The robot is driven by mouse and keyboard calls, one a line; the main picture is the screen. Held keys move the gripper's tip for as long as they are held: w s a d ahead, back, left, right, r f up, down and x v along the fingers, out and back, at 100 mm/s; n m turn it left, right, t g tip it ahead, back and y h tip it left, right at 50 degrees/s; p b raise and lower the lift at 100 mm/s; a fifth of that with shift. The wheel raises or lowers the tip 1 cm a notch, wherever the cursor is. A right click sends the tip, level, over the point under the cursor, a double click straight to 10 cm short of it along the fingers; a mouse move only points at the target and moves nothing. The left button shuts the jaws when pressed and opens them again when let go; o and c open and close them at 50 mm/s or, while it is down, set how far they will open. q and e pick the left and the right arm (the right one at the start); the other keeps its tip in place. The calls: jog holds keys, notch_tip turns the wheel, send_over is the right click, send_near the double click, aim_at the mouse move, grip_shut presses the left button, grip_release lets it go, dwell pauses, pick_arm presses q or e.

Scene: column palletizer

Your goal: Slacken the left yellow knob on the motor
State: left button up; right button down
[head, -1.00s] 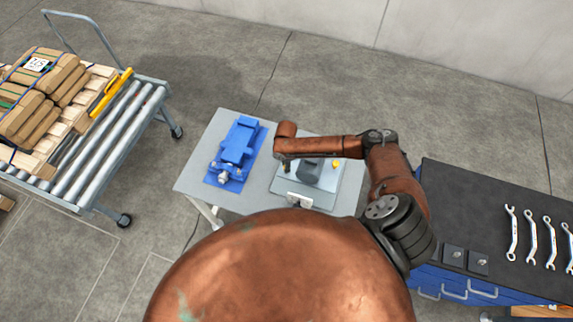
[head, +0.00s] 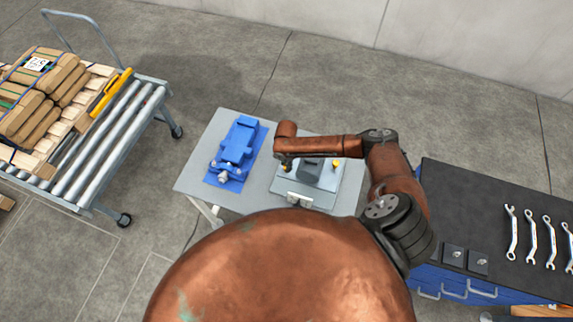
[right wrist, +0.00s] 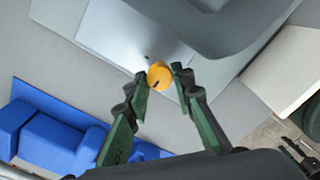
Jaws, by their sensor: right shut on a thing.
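The grey motor (head: 311,170) stands on a light metal plate (head: 325,198) on the small table. Its left yellow knob (right wrist: 159,77) shows in the right wrist view between my two fingertips. My right gripper (right wrist: 160,76) is shut on this knob, with one finger on each side. In the head view my right gripper (head: 286,165) is beneath the end of my arm, at the motor's left side, and mostly hidden. The other yellow knob (head: 336,165) is at the motor's right side, free.
A blue vise-like device (head: 239,145) lies left of the motor on the grey table (head: 200,170). A dark workbench (head: 470,210) with several wrenches is at right. A roller cart (head: 125,140) with stacked packages is at left.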

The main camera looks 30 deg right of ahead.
jog(key=c, duration=1.7)
grip_release()
jog(key=shift+o, duration=0.2)
jog(key=shift+r, duration=0.1)
notch_tip(320, 180, up, 12)
